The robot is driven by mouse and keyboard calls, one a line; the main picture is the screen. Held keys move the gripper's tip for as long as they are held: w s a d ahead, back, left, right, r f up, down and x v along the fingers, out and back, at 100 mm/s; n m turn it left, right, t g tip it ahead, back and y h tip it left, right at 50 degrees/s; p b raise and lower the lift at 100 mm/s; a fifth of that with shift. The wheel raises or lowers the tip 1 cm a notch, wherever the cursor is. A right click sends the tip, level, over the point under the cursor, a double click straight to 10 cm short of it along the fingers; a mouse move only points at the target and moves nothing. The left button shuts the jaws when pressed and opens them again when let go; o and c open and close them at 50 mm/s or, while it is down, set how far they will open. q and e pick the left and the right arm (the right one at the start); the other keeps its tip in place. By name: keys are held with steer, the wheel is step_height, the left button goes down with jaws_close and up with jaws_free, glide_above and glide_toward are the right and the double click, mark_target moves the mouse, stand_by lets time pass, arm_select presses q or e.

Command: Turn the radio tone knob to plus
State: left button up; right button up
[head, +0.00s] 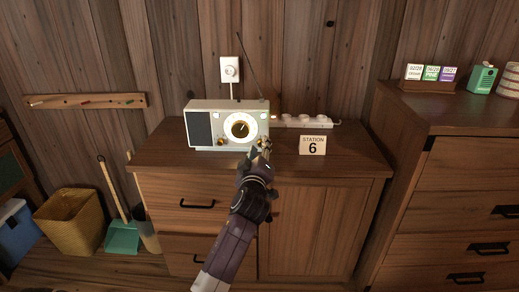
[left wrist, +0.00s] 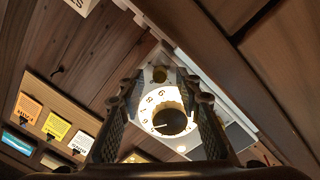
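The cream radio (head: 199,129) stands on the wooden cabinet, with a dark speaker panel at left, a lit round dial (head: 241,128) and small brass knobs along its lower front. One knob (head: 221,142) shows left of the dial. My left gripper (head: 263,151) is at the radio's lower right front and hides part of it. In the left wrist view the fingers (left wrist: 161,82) are spread, with a brass knob (left wrist: 160,74) between the tips and the lit dial (left wrist: 151,97) behind. Contact with the knob cannot be told, nor can any plus mark be read. My right gripper is not in view.
A Station 6 sign (head: 312,145) stands right of the radio, before a white power strip (head: 305,121). A thin antenna rises behind the radio beside a wall outlet (head: 230,69). A taller drawer cabinet (head: 455,125) stands at right. The cabinet top's right front is clear.

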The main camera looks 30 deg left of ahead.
arm_select(q)
steer(key=shift+w, duration=0.15)
steer(key=shift+c, duration=0.5)
jaws_close()
steer(key=shift+m, duration=0.3)
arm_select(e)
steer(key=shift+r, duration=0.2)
arm_select(q)
steer(key=shift+r+m+p, duration=0.1)
steer(key=shift+m+p, duration=0.7)
steer(key=m+p, duration=0.3)
steer(key=m, duration=0.2)
steer(key=m+p, duration=0.3)
steer(key=m, duration=0.4)
steer(key=shift+m+g, duration=0.4)
steer(key=shift+m+p, duration=0.35)
steer(key=shift+m, duration=0.85)
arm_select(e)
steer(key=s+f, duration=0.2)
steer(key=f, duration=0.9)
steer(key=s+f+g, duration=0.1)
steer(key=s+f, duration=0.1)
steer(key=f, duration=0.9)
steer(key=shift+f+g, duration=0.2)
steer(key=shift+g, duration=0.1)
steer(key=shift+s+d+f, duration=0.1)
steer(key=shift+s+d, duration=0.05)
